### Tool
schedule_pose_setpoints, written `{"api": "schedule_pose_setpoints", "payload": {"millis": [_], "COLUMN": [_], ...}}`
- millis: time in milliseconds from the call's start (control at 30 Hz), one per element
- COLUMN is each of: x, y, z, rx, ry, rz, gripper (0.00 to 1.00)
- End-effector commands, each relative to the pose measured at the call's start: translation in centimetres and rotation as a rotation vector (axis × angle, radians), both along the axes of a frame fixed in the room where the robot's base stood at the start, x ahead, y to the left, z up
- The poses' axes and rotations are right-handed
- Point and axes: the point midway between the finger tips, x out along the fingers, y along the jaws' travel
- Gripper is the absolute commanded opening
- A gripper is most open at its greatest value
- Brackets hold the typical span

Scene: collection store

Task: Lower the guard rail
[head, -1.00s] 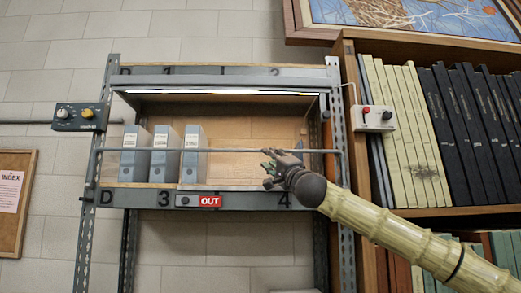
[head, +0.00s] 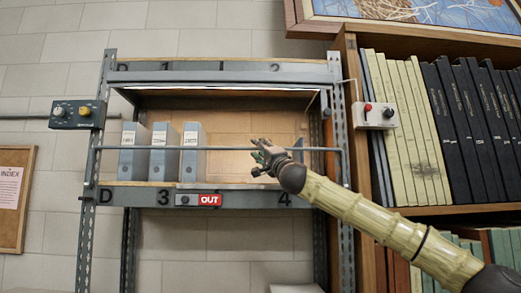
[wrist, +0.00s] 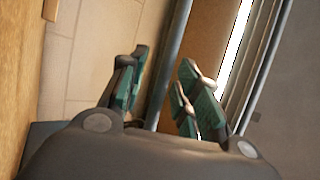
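The guard rail (head: 225,149) is a thin grey bar running level across the front of the shelf, with its ends at the two uprights. It passes in front of the grey file boxes at about half their height. My gripper (head: 262,155) is at the right part of the rail, overlapping it in the head view. In the wrist view my gripper (wrist: 162,95) has its green-padded fingers apart, with the rail (wrist: 170,65) showing between them. A gap shows beside the rail, and I cannot tell whether either finger touches it.
Several grey file boxes (head: 162,152) stand on the left of the shelf. A red OUT tag (head: 210,199) is on the shelf's front edge (head: 145,196). A control box (head: 77,115) is on the left upright, a switch box (head: 374,116) on the right. Full bookshelves stand at right.

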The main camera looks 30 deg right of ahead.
Motion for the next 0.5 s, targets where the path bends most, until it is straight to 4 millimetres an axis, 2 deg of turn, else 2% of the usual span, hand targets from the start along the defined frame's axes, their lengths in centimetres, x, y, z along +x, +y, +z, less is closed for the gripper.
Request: {"api": "schedule_pose_setpoints", "payload": {"millis": [67,233,500], "x": [-0.01,-0.02,0.0], "y": [0.0,-0.01,-0.02], "z": [0.0,0.01,-0.08], "rx": [0.0,0.0,0.0], "ry": [0.0,0.0,0.0], "rz": [0.0,0.0,0.0], "gripper": [0.32,0.01,0.0]}}
